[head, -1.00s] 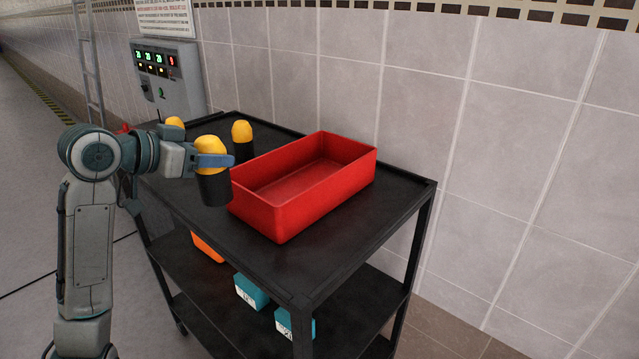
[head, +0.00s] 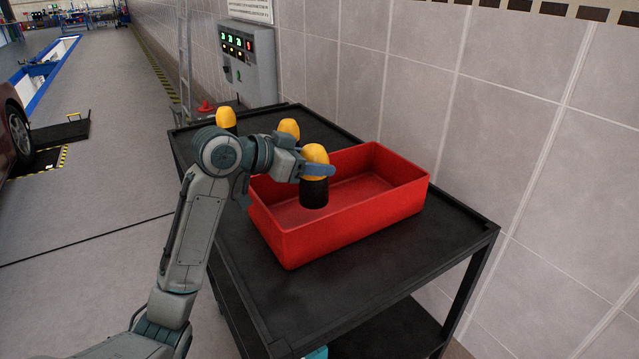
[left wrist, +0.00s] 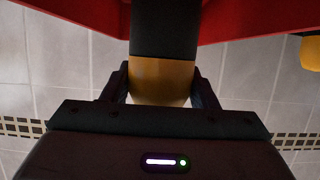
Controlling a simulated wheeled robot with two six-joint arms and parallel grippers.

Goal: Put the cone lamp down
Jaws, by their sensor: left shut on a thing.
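The cone lamp (head: 315,192) has a yellow rounded top and a black lower part. My left gripper (head: 317,170) is shut on its yellow part and holds it upright over the left part of the red bin (head: 340,236). Whether the lamp's base touches the bin floor I cannot tell. In the left wrist view the lamp (left wrist: 164,35) sits between the two fingers (left wrist: 162,85), with red bin walls on both sides. My right gripper is not in view.
Two more yellow-topped lamps stand at the cart's far end, one at the back left (head: 226,118) and one behind my gripper (head: 289,128). The black cart top (head: 400,268) is clear in front of the bin. A tiled wall (head: 545,165) runs along the right.

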